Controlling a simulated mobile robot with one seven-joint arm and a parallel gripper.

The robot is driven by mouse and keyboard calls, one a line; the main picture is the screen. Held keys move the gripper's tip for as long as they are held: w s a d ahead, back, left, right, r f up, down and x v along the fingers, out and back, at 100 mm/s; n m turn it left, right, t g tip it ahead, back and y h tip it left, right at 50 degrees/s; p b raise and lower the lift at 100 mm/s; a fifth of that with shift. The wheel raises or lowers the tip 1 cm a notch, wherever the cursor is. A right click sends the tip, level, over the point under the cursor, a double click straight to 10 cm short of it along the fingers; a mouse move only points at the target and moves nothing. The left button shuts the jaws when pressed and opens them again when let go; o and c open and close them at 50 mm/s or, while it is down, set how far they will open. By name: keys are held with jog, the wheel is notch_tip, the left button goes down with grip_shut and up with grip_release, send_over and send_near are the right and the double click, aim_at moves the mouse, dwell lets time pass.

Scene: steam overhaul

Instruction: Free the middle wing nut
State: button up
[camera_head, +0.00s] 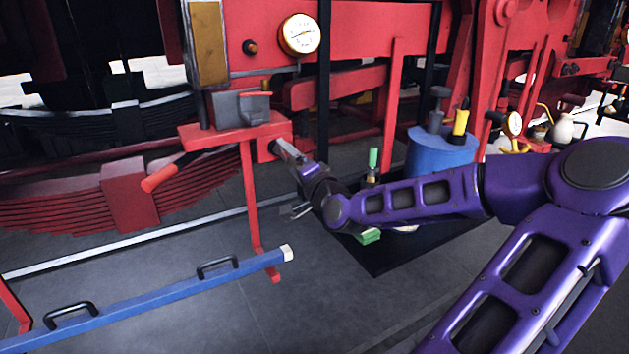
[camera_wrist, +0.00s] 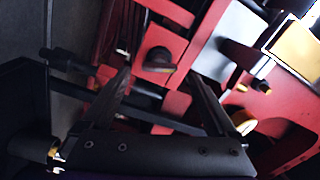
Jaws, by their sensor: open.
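My gripper (camera_head: 290,165) reaches left from my purple arm, beside the red stand with the grey vise. In the wrist view my gripper (camera_wrist: 165,85) shows two dark fingers spread apart with nothing held between them. Beyond the fingers is a dark round knob or fitting (camera_wrist: 160,57) on a red part, apart from the fingers. I cannot tell whether it is a wing nut. No wing nut, middle or other, can be made out in either view. My gripper and arm hide part of the area behind them in the head view.
The red stand (camera_head: 225,133) carries a grey vise (camera_head: 240,108). A blue bar with black handles (camera_head: 150,305) lies at the lower left. A blue drum (camera_head: 440,152) and a black mat (camera_head: 385,262) are behind my arm. A gauge (camera_head: 299,34) is on the red frame.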

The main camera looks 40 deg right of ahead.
jog(key=b+v, duration=0.7)
jog(key=v, duration=0.7)
dwell(0.4)
